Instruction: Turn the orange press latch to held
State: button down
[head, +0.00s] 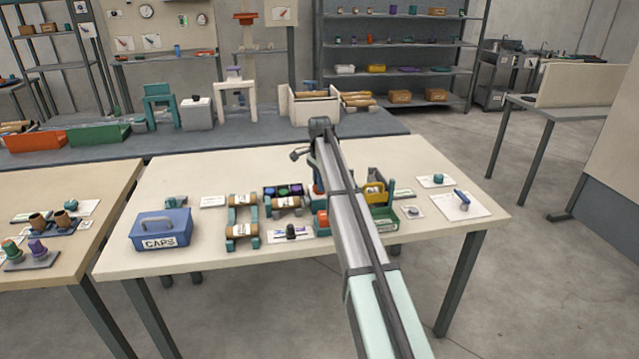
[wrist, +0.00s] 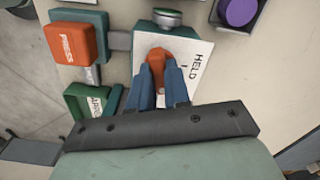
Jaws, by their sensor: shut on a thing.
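The orange press latch (wrist: 157,57) is in the wrist view, in front of a white card (wrist: 198,62) lettered HELD with a short black mark. The blue fingers of my gripper (wrist: 158,75) are shut on the latch, one on each side. The fingers cover its lower part, so its exact pointing direction is hard to tell. An orange block (wrist: 68,43) lettered PRESS sits on a green base to the left, joined by a grey bar to the latch's mount. In the head view my arm hides most of the latch area.
A green tray (wrist: 88,104) with a partly hidden label lies left of the fingers. A purple round piece (wrist: 238,11) is at the upper right. In the head view a blue CAPS box (head: 160,229) and wooden-ended rollers (head: 242,230) stand left on the table.

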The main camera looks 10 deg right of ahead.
jog(key=n, duration=1.4)
dwell(0.6)
jog(key=shift+w, duration=0.1)
jog(key=c, duration=1.1)
grip_release()
jog(key=shift+r, duration=0.1)
notch_tip(320, 180, up, 14)
jog(key=shift+f, duration=0.15)
